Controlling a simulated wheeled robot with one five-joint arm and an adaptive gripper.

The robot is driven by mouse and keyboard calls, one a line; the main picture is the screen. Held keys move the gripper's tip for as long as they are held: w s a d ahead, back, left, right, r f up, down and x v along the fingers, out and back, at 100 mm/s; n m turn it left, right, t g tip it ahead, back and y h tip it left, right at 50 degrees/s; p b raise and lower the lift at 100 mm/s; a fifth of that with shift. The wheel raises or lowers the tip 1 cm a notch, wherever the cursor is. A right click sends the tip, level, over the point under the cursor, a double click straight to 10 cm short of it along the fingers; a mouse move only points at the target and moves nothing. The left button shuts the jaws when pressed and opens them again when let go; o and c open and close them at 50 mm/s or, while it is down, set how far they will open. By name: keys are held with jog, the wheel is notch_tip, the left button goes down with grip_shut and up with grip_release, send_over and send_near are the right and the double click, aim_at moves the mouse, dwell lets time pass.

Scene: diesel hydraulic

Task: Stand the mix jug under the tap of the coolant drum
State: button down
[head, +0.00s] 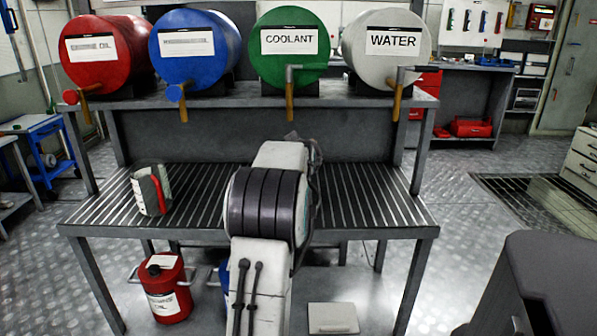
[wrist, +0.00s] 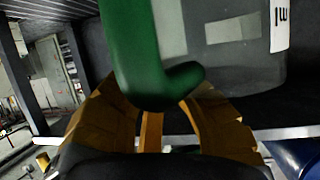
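The mix jug shows close up in the wrist view, with a grey see-through body (wrist: 235,60), a green handle (wrist: 145,60) and a white label partly reading "MI". My gripper (wrist: 155,112) has its tan fingers on both sides of the green handle and looks shut on it. In the head view my arm hides the gripper and this jug. I cannot tell whether the jug touches the shelf. The green coolant drum (head: 288,65) lies on the upper shelf. Its tap (head: 290,95) has a grey lever and a tan spout, above the end of my arm.
A clear jug with a red handle (head: 152,190) stands at the left on the slatted lower shelf (head: 370,205). Red (head: 105,68), blue (head: 195,72) and white water (head: 385,62) drums flank the coolant drum. A red can (head: 165,285) stands below. The shelf's right side is clear.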

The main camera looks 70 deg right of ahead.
notch_tip(320, 180, down, 4)
jog(key=shift+r+b, duration=0.25)
jog(key=shift+b, duration=0.7)
jog(key=shift+f, duration=0.1)
jog(key=c, duration=1.9)
grip_release()
jog(key=shift+f, duration=0.15)
jog(key=o, duration=0.5)
jog(key=v, duration=0.8)
jog(key=p+v, duration=0.1)
jog(key=v, duration=0.3)
jog(key=shift+r, duration=0.3)
